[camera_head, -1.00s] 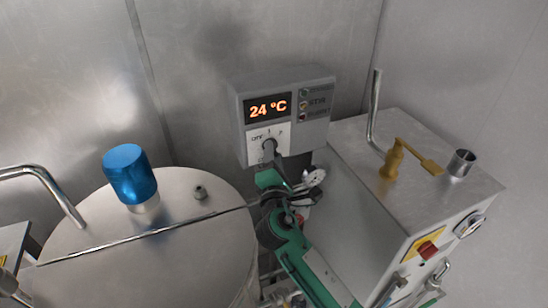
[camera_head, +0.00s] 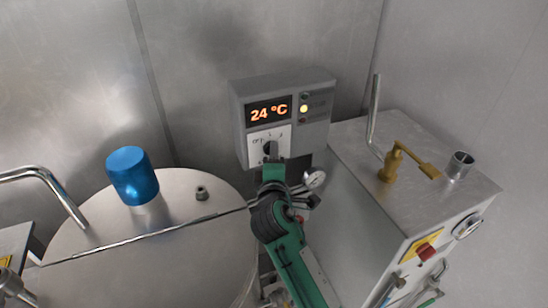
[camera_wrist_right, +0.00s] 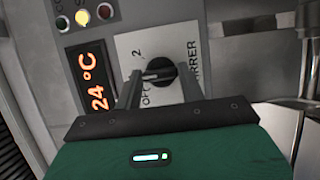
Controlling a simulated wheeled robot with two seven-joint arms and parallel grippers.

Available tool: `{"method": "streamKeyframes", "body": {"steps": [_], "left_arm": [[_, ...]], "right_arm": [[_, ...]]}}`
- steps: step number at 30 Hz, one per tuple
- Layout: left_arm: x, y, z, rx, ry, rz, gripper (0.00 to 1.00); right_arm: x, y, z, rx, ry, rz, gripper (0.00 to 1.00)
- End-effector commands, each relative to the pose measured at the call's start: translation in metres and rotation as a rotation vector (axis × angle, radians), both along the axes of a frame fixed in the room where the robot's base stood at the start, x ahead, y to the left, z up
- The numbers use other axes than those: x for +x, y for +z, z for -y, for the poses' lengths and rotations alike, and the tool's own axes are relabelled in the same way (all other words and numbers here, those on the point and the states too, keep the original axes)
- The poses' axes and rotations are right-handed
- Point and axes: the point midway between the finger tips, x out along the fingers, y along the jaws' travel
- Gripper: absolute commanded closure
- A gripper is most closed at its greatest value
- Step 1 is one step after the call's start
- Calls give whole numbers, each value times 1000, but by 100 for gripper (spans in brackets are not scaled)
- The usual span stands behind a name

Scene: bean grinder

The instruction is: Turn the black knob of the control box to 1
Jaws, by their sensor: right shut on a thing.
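The grey control box (camera_head: 315,105) hangs on the back wall. Its display (camera_head: 268,112) reads 24 °C. The black knob (camera_head: 270,148) sits on the white dial plate (camera_head: 284,138) below the display. My right gripper (camera_wrist_right: 160,84) is shut on the black knob, which also shows in the right wrist view (camera_wrist_right: 160,70), one finger on each side. There, a light mark on the knob points left, between OFF and 2. The left finger covers the plate there, so I see no 1. My left gripper is not in view.
A yellow lamp (camera_head: 304,109) glows on the box. A steel tank (camera_head: 100,240) with a blue cap (camera_head: 132,175) stands at left. A steel cabinet (camera_head: 440,205) with a brass-coloured valve (camera_head: 392,163) stands right of my arm.

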Motion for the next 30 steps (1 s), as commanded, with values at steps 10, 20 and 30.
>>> {"method": "streamKeyframes", "body": {"steps": [10, 20, 30], "left_arm": [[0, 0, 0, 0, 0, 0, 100], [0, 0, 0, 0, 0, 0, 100], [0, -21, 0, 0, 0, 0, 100]], "right_arm": [[0, -1, 0, 0, 0, -2, 48], [-1, -1, 0, 0, 0, 0, 38], [-45, -5, -1, 2, 2, -1, 38]]}}
